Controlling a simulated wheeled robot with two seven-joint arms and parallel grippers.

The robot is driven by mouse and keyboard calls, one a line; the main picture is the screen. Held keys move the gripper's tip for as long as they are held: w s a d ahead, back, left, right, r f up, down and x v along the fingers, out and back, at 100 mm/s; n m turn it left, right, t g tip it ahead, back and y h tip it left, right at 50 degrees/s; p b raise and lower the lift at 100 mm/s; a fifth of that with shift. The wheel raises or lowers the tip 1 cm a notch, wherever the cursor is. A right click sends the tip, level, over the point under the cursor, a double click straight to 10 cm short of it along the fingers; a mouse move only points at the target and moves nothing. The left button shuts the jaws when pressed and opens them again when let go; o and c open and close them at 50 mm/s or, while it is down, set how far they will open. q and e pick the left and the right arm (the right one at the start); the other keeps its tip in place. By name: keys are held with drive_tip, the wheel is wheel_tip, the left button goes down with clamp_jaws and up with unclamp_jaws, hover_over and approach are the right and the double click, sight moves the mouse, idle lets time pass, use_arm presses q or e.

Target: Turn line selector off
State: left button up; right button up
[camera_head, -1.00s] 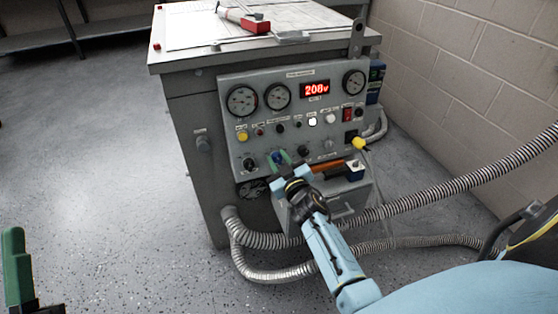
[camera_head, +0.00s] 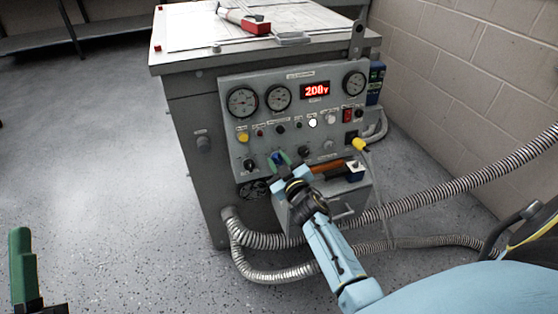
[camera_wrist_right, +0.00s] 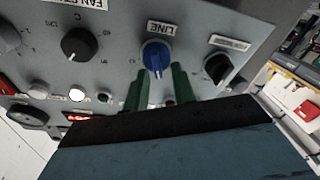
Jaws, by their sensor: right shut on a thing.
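The line selector is a blue knob (camera_wrist_right: 155,55) under a LINE label in the right wrist view, with a white pointer mark on it. In the head view the blue knob (camera_head: 276,158) shows low on the grey control panel (camera_head: 240,78). My right gripper (camera_head: 281,160) is at it, its green fingers on either side of the knob and shut on it. My left gripper (camera_head: 22,268) shows only as a green finger at the lower left edge, far from the panel; its opening cannot be seen.
Black knobs (camera_wrist_right: 79,44) and (camera_wrist_right: 217,68) flank the selector. A red display (camera_head: 315,90) reads about 208v. An open drawer (camera_head: 345,195) juts out below the panel. Ribbed hoses (camera_head: 460,180) run right. A yellow plug (camera_head: 359,145) sits right of my gripper.

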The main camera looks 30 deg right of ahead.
drive_tip(key=shift+f+n+p, duration=0.15)
drive_tip(key=shift+n+p, duration=0.3)
drive_tip(key=shift+n, duration=0.75)
drive_tip(key=shift+n+y, duration=0.3)
drive_tip(key=shift+n, duration=0.1)
drive_tip(key=shift+a+f+n+p, duration=0.15)
drive_tip(key=shift+n+p, duration=0.3)
drive_tip(key=shift+n, duration=0.75)
use_arm(q)
wheel_tip(320, 180, down, 7)
drive_tip(key=w+g+y, duration=0.2)
drive_tip(key=g, duration=0.3)
drive_tip(key=shift+a+g+p, duration=0.25)
drive_tip(key=shift+g+p, duration=0.05)
use_arm(e)
drive_tip(key=shift+f+n+g+y, duration=0.1)
drive_tip(key=shift+n+g+y, duration=0.3)
drive_tip(key=shift+n, duration=0.7)
use_arm(q)
drive_tip(key=shift+w+f, duration=0.1)
use_arm(e)
drive_tip(key=o, duration=1)
drive_tip(key=shift+s, duration=0.1)
